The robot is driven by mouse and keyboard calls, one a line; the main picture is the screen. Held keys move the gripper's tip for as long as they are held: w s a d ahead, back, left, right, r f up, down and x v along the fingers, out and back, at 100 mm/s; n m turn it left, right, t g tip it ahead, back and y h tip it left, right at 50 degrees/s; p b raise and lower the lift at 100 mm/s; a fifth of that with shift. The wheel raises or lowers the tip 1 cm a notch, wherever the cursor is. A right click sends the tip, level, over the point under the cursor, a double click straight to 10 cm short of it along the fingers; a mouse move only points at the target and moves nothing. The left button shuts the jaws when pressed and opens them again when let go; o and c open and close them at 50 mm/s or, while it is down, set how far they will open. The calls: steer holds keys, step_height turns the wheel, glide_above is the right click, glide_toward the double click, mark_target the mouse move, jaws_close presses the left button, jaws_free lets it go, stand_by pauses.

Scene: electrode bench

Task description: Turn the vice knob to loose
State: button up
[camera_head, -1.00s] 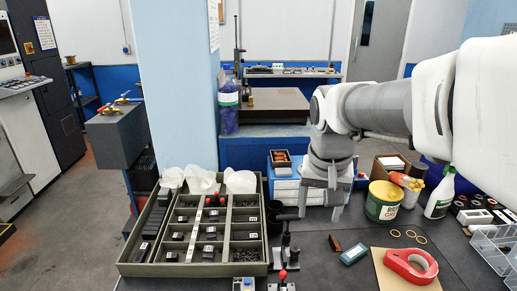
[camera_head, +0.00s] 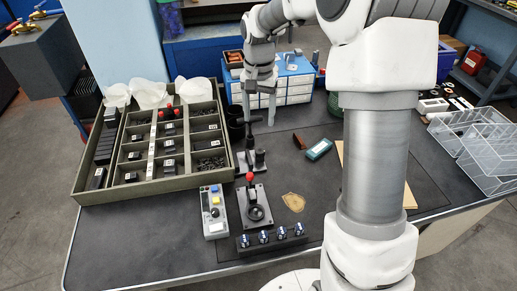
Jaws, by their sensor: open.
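A black plate-like fixture (camera_head: 247,216) lies on the bench near the front edge. It carries a red ball-topped lever (camera_head: 250,177) and a round black knob (camera_head: 257,213). In front of it is a black strip (camera_head: 286,247) with several blue-and-white knobs (camera_head: 264,237). I cannot tell for sure which knob is the vice knob, and no setting mark is readable. My gripper (camera_head: 259,112) points down beyond these, close behind a small black lever press (camera_head: 250,161). It is open, and I see nothing held in it.
A compartment tray (camera_head: 177,181) of dark parts stands at left. A grey control box (camera_head: 213,224) sits left of the fixture. A blue-and-white drawer unit (camera_head: 294,84) is behind. My arm hides part of the right bench.

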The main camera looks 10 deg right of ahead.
mark_target(259, 152)
step_height(259, 152, down, 13)
steer(key=shift+f+b, duration=0.15)
steer(key=shift+b, duration=1.05)
jaws_close()
